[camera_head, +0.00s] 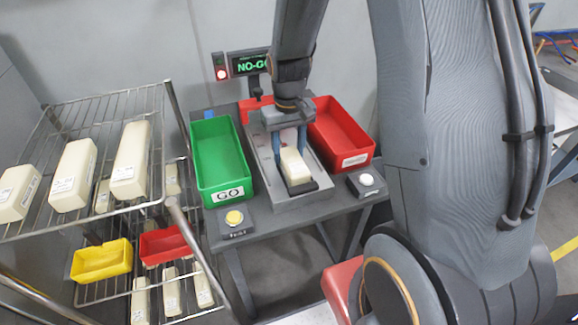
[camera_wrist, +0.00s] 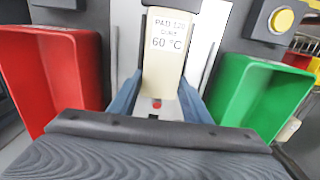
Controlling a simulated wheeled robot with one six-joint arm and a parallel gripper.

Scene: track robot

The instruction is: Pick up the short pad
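A cream pad (camera_head: 295,166) lies on a dark bed in the grey test station (camera_head: 262,172) on the table. In the wrist view the pad (camera_wrist: 168,60) carries a label reading "PAD 120" and "60 °C". My gripper (camera_head: 289,150) points down at the pad's far end. In the wrist view the blue fingers of my gripper (camera_wrist: 161,82) stand on either side of the pad. I cannot tell whether they touch it. More cream pads of differing lengths lie on the wire rack, among them a short one (camera_head: 17,192) at the far left.
A green GO bin (camera_head: 229,192) stands left of the station and a red bin (camera_head: 354,158) stands right. A screen (camera_head: 250,64) reads NO-GO beside a lit red lamp. Yellow (camera_head: 234,217) and white (camera_head: 366,179) buttons sit at the front. Yellow (camera_head: 102,262) and red bins are on the lower rack.

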